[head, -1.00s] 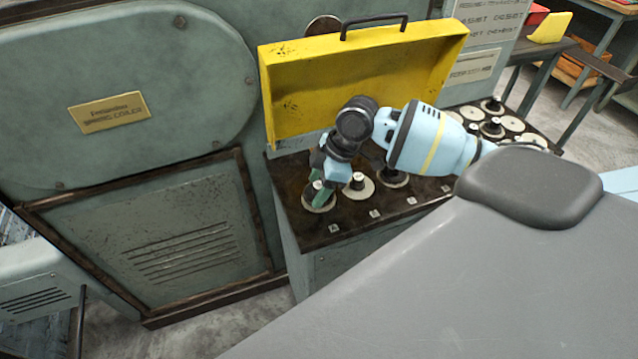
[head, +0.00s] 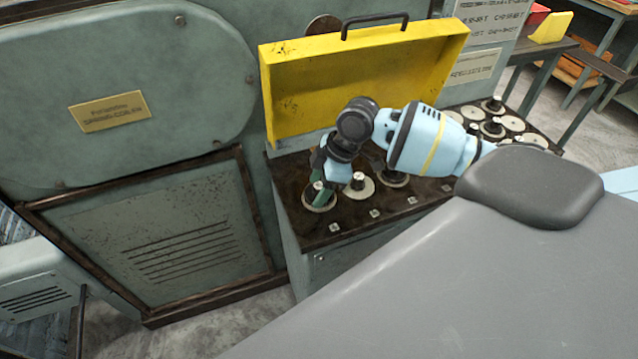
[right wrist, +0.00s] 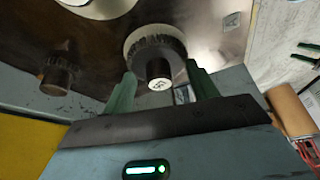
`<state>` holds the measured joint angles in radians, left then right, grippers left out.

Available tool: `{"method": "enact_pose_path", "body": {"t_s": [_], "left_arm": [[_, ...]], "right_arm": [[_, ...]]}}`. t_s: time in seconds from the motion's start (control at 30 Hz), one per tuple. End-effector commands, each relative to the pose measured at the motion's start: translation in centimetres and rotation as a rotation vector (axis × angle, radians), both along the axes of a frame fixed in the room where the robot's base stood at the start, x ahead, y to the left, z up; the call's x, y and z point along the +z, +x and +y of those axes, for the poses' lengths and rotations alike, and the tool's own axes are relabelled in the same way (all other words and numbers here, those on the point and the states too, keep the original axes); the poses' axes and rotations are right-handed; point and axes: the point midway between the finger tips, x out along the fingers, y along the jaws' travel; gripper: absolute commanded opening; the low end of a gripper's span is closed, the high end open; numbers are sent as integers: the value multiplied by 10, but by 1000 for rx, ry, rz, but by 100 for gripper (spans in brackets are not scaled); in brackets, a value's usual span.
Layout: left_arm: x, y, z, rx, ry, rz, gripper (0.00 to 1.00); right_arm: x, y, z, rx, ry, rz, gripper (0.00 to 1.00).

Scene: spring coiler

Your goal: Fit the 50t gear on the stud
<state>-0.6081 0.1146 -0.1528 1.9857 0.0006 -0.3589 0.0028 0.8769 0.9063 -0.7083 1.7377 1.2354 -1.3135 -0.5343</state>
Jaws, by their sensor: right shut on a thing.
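My right gripper (head: 318,190) points down at the leftmost gear (head: 319,203), a pale disc with a raised hub, on the dark top of the cabinet. In the right wrist view its green fingers (right wrist: 161,88) stand on either side of that gear's hub (right wrist: 159,70), and the gripper is shut on it. The marking on the hub's end is too small to read surely. A dark bare stud (right wrist: 58,75) stands to the left in the right wrist view. My left gripper is not in view.
Other gears on hubs (head: 359,187) stand just right of the gripper. A yellow open lid (head: 365,80) rises behind the cabinet top (head: 345,225). More gears (head: 493,127) lie on a rack at the right. A large green machine (head: 120,90) stands at left.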

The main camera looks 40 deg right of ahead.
Motion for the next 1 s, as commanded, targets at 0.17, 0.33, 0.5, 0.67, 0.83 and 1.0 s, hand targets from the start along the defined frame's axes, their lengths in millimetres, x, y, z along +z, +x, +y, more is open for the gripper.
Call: {"method": "enact_pose_path", "body": {"t_s": [0.17, 0.33, 0.5, 0.67, 0.83, 1.0], "left_arm": [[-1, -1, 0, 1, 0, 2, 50], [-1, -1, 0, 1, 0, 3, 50], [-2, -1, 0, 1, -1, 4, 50], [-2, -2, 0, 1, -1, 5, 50], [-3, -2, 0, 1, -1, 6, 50], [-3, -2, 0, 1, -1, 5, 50]], "right_arm": [[-1, 1, 0, 0, 1, -2, 24], [-3, 1, 0, -1, 1, -3, 24], [-4, 1, 0, 0, 1, -2, 24], [-6, 1, 0, 0, 1, -2, 24], [-7, 1, 0, 0, 1, -3, 61], [-7, 1, 0, 1, 0, -2, 83]]}}
